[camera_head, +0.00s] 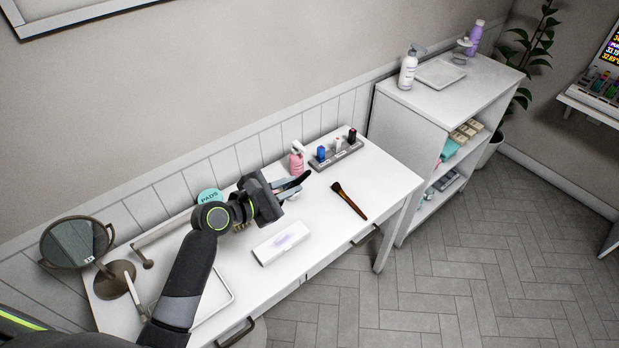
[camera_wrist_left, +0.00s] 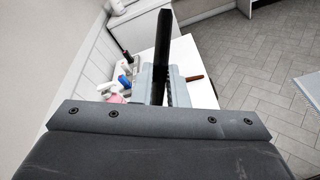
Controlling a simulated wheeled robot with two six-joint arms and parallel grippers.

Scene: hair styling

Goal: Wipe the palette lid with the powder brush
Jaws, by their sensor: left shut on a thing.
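The powder brush (camera_head: 348,200), with dark bristles and a brown handle, lies on the white table, apart from my gripper. Its brown handle also shows in the left wrist view (camera_wrist_left: 195,78). A flat white case with a purple smudge on top (camera_head: 283,243), which looks like the palette lid, lies nearer the front edge. My left gripper (camera_head: 293,187) is above the table, left of the brush and behind the case. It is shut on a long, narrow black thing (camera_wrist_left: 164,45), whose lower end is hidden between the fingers. My right gripper is not in view.
A pink bottle (camera_head: 296,159) and a grey tray with small bottles (camera_head: 338,156) stand behind the gripper. A round green pads container (camera_head: 209,196), a mirror (camera_head: 76,244) and a white-framed tray (camera_head: 228,303) are at left.

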